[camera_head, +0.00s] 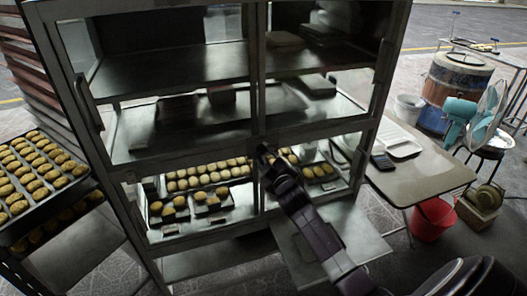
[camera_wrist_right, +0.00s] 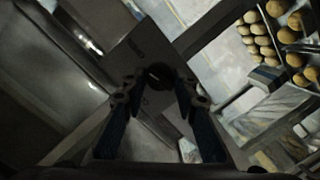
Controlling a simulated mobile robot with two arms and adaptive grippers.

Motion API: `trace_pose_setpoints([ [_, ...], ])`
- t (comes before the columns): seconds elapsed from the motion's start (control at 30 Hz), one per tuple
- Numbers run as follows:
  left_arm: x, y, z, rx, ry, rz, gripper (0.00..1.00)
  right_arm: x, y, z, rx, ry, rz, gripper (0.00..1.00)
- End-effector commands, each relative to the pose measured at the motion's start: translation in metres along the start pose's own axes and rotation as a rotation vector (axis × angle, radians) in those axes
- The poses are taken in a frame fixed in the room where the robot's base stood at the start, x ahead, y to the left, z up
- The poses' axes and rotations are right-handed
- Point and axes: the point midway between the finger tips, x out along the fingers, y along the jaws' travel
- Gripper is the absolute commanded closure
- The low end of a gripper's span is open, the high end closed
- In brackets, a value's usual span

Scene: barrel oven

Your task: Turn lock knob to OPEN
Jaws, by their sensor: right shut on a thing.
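The lock knob (camera_wrist_right: 159,74) is a dark round knob on a grey square plate (camera_wrist_right: 133,51) in the right wrist view. Small lettering on the plate is too blurred to read. My right gripper (camera_wrist_right: 158,90) has its two fingers on either side of the knob, shut on it. In the head view my right gripper (camera_head: 266,152) reaches the middle post of the glass-fronted cabinet (camera_head: 257,75) and hides the knob. Which way the knob is turned cannot be told. My left gripper is not in view.
Trays of round pastries (camera_head: 210,174) sit behind the cabinet's lower glass. Another pastry tray (camera_head: 45,221) stands at the left. A flat metal shelf (camera_head: 352,237) juts out below my right arm. A table (camera_head: 425,177) with a calculator (camera_head: 382,161) stands at the right.

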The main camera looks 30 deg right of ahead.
Motion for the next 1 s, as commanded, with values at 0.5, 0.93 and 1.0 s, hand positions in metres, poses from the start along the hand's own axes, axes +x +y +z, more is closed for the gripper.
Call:
trace_pose_setpoints([
  [0.5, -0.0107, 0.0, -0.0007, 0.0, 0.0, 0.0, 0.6, 0.0002, 0.0026, 0.0004, 0.227, 0.019, -0.025, 0.97],
  [0.93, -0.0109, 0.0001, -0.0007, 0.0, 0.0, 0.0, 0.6, 0.0003, 0.0023, 0.0007, 0.245, 0.021, -0.027, 0.97],
  [1.0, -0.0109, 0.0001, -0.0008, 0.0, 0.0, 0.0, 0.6, 0.0003, 0.0023, 0.0007, 0.244, 0.021, -0.027, 0.97],
])
